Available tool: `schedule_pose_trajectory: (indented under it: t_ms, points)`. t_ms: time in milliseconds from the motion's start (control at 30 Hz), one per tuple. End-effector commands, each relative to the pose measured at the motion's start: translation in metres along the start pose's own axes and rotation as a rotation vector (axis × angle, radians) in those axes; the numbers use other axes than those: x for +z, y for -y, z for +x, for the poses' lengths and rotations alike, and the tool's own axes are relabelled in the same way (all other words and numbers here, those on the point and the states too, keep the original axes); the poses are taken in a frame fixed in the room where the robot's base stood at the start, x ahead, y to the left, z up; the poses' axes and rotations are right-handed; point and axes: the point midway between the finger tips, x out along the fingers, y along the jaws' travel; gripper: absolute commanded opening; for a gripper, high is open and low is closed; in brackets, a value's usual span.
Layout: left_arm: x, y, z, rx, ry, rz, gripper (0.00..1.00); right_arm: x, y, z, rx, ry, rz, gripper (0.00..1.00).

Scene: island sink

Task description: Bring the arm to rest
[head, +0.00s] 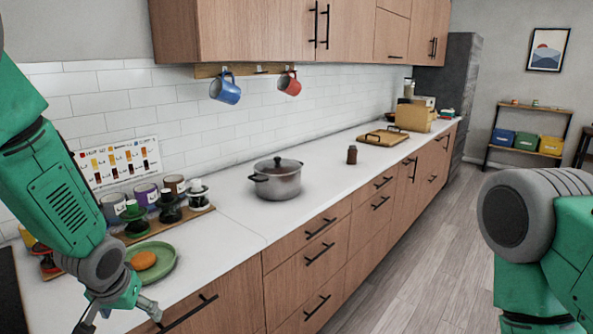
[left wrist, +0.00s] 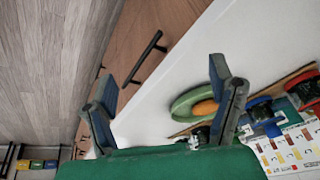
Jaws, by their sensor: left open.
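My left gripper (head: 119,312) hangs at the lower left of the head view, at the counter's front edge and in front of the green plate. In the left wrist view its two fingers (left wrist: 165,80) are spread wide with nothing between them. The green plate (head: 165,262) carries a round orange-brown item (head: 142,260); the plate also shows beyond the fingers in the left wrist view (left wrist: 182,104). Parts of my right arm (head: 540,235) show at the right edge of the head view, but its gripper is out of view.
The white counter (head: 225,232) holds a lidded pot (head: 278,182), a brown jar (head: 352,155), a wooden tray (head: 383,137) and several cups on a board (head: 175,219). A blue mug (head: 226,92) and a red mug (head: 290,84) hang above. The floor (head: 425,240) to the right is clear.

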Motion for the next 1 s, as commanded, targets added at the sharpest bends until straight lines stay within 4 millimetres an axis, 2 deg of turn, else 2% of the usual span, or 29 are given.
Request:
schedule_pose_trajectory:
  t_ms: [267, 367, 500, 600, 700, 833, 1000]
  points:
    - [0.089, -0.022, 0.063, 0.057, 0.076, 0.028, 0.76, 0.002, 0.000, 0.022, 0.000, 0.001, 0.001, 0.40]
    - [0.141, -0.032, 0.093, 0.081, 0.119, 0.041, 0.76, 0.002, 0.000, 0.034, 0.000, 0.001, 0.001, 0.40]
    - [0.238, -0.044, 0.132, 0.111, 0.191, 0.059, 0.76, 0.004, 0.000, 0.057, 0.000, 0.001, 0.001, 0.40]
    - [0.301, -0.048, 0.145, 0.118, 0.234, 0.075, 0.76, 0.004, 0.000, 0.070, 0.000, 0.001, 0.001, 0.40]
    - [0.348, -0.050, 0.149, 0.115, 0.266, 0.091, 0.76, 0.005, 0.000, 0.080, 0.000, 0.001, 0.001, 0.40]
    - [0.381, -0.049, 0.148, 0.110, 0.286, 0.106, 0.76, 0.005, 0.001, 0.086, 0.000, 0.001, 0.001, 0.40]
    - [0.389, -0.049, 0.146, 0.108, 0.290, 0.112, 0.76, 0.005, 0.000, 0.086, 0.000, 0.001, 0.001, 0.40]
